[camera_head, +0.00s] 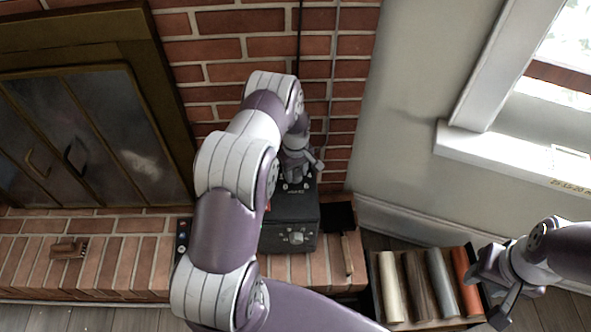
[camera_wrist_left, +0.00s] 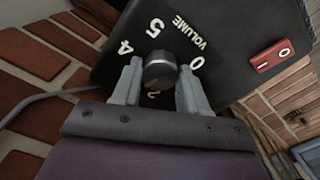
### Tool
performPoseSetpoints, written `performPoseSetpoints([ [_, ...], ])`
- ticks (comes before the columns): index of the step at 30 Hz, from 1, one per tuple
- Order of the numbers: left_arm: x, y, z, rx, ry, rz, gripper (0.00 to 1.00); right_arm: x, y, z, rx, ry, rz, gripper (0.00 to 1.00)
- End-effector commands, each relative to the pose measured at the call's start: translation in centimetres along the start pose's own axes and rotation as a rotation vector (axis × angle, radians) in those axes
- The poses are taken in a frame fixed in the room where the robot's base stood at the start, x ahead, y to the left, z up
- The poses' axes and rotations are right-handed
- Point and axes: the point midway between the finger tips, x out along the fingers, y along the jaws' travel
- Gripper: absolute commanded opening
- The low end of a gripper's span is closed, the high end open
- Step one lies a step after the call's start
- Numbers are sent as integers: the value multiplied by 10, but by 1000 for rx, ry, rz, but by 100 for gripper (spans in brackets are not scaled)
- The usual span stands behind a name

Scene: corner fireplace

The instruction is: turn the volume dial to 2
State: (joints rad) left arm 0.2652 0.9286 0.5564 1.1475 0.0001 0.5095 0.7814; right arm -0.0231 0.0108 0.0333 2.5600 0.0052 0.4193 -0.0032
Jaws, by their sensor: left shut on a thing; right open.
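The volume dial (camera_wrist_left: 160,70) is a dark round knob on a black box (camera_wrist_left: 225,40). Around it I read the printed marks 5, 4, 0 and a partly hidden 2, with the word VOLUME beside them. My left gripper (camera_wrist_left: 159,85) has one finger on each side of the dial and is shut on it. I cannot tell which mark the dial points to. In the head view the box (camera_head: 290,238) stands on the brick hearth, and my left gripper (camera_head: 295,180) is over its top; the dial is hidden there. My right gripper (camera_head: 492,290) is open and empty at the lower right.
A red switch (camera_wrist_left: 272,55) sits on the box near the dial. A crate (camera_head: 440,322) with several coloured rolls stands beside my right gripper. A brush (camera_head: 70,249) lies on the hearth at left. The fireplace doors (camera_head: 85,140) are behind; a window sill (camera_head: 510,158) is at right.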

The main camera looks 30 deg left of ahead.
Motion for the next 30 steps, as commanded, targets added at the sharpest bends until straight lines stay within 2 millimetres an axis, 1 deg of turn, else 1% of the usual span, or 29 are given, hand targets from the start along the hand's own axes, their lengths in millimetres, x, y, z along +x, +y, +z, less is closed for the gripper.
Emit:
performPoseSetpoints([
  [9, -1, 0, -1, -294, 1, 1, 13, -4, 0, 0, 0, 0, 0, 43],
  [18, -1, 0, -1, -541, 1, 2, 13, -6, 0, -1, 0, 0, 0, 43],
  [24, -1, 1, -1, -658, 1, 2, 13, -7, 0, -1, 0, 0, 0, 43],
  [30, -1, 1, -1, -727, 1, 2, 13, -7, 0, -1, 0, 0, 0, 43],
])
